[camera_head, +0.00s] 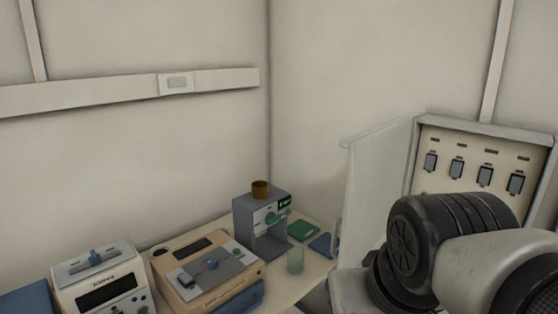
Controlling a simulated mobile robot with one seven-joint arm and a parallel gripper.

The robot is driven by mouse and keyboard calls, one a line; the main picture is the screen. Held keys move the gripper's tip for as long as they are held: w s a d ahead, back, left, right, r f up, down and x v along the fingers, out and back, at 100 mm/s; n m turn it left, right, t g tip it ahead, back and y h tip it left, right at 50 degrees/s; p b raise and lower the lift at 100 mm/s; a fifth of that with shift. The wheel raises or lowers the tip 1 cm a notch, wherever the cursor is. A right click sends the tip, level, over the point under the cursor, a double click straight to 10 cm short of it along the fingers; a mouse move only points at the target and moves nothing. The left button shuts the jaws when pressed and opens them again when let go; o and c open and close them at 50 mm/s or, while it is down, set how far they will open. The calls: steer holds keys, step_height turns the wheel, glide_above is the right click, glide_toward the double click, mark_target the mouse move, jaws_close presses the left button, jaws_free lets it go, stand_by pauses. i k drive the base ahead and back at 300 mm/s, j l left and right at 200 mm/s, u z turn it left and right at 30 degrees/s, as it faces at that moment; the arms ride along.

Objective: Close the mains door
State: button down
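The mains door (374,190) is a pale panel that stands swung open. It is hinged on the left side of the mains box (484,131) on the right wall. Inside the box several dark switches (457,168) show in a row on a beige panel. My arm, with a black joint and a pale link, stands in front of the lower part of the box and hides it. My gripper is not in view, so I cannot see whether it touches the door.
The door's lower edge is close to the bench's right end.

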mark_target(378, 158)
steer(key=z, duration=1.25)
steer(key=i+j+u, duration=0.2)
steer(key=i, duration=0.15)
steer(key=i+u, duration=0.15)
steer(key=i, duration=0.25)
